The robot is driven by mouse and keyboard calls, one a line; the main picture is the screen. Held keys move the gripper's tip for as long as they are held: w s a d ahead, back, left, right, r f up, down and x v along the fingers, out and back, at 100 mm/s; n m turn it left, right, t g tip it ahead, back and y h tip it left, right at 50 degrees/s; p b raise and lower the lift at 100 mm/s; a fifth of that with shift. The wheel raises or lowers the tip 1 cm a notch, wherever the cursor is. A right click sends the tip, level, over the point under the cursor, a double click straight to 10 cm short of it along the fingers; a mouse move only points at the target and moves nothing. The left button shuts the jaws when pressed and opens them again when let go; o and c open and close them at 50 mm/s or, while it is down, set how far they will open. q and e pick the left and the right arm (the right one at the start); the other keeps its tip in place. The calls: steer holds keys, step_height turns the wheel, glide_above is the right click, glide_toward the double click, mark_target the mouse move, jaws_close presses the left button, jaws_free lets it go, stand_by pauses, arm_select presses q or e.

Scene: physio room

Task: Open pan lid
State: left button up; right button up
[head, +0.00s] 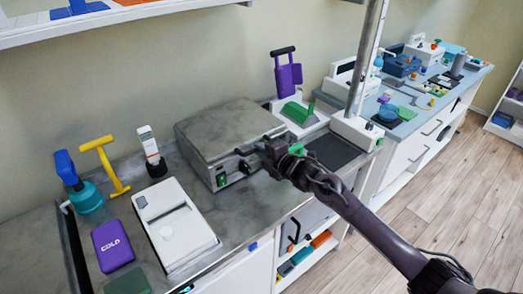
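A grey, box-shaped pan with a flat lid (225,127) stands on the counter in the middle of the head view. The lid looks closed on the pan body (222,178). A dark handle is at its front edge, partly hidden by my gripper. My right gripper (265,150) is at the front right corner of the pan, by the handle. Its fingers are small and dark against the pan, so I cannot tell whether they are shut on the handle or only beside it. My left gripper is not in view.
Left of the pan are a white device (178,225), a purple cold pack (112,244), a yellow tool (106,165) and a teal spray bottle (85,195). A metal post (367,55) rises to the right. A shelf (100,22) overhangs the counter at upper left.

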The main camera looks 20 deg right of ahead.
jaws_close()
